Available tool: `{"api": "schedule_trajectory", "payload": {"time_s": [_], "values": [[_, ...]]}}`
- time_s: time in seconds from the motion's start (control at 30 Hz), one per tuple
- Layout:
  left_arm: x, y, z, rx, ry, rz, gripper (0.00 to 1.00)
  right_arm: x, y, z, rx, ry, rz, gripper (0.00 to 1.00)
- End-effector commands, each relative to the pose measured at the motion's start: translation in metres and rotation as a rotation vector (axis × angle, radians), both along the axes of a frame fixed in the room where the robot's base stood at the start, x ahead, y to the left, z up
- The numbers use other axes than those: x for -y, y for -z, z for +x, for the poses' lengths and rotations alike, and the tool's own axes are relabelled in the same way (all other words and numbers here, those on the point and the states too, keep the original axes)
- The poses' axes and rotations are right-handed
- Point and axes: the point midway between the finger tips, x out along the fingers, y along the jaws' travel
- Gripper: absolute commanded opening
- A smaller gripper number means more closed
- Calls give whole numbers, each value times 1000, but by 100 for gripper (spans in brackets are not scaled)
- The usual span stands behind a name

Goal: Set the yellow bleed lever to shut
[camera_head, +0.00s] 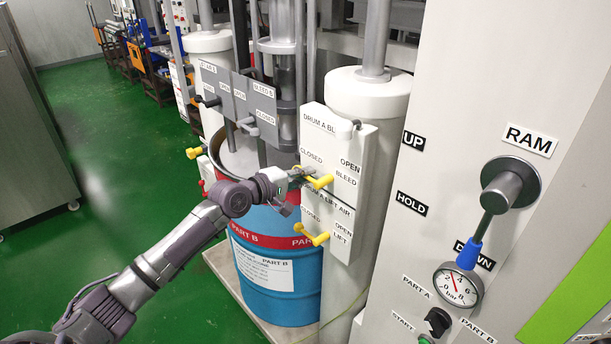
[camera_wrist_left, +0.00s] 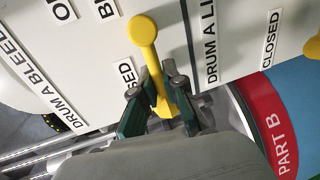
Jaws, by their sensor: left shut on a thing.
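The yellow bleed lever (camera_head: 320,183) is on the white panel (camera_head: 345,135) marked DRUM A BLEED, between the CLOSED and BLEED labels. Its round end faces right, and its arm runs left toward the CLOSED side. My left gripper (camera_head: 297,174) is shut on the lever's arm. In the left wrist view the two fingers (camera_wrist_left: 158,98) sit on either side of the yellow lever (camera_wrist_left: 146,42), beside the partly hidden CLOSED label. The fingers hide part of the lever's arm. My right gripper is in neither view.
A second yellow lever (camera_head: 318,239), for lift air, sits just below on the same panel. A blue drum (camera_head: 285,290) with a red band stands behind my gripper. At right are a big blue-tipped handle (camera_head: 470,252) and a gauge (camera_head: 458,285). Green floor at left is open.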

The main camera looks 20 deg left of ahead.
Motion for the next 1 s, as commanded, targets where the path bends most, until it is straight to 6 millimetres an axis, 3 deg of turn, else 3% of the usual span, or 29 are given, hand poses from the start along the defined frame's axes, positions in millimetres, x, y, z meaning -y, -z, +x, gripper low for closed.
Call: {"api": "schedule_trajectory", "payload": {"time_s": [0.03,0.17,0.2,0.33,0.73,1.0], "values": [[-9,-7,3,16,-18,2,0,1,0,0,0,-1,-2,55],[-9,-7,3,16,-19,2,0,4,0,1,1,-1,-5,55],[-9,-7,3,16,-19,2,17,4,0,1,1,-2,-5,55],[-9,-6,3,13,-18,4,36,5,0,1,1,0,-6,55],[-8,-4,-6,6,-9,2,36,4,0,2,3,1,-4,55],[-30,-11,-53,3,-11,5,36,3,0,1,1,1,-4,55]]}}
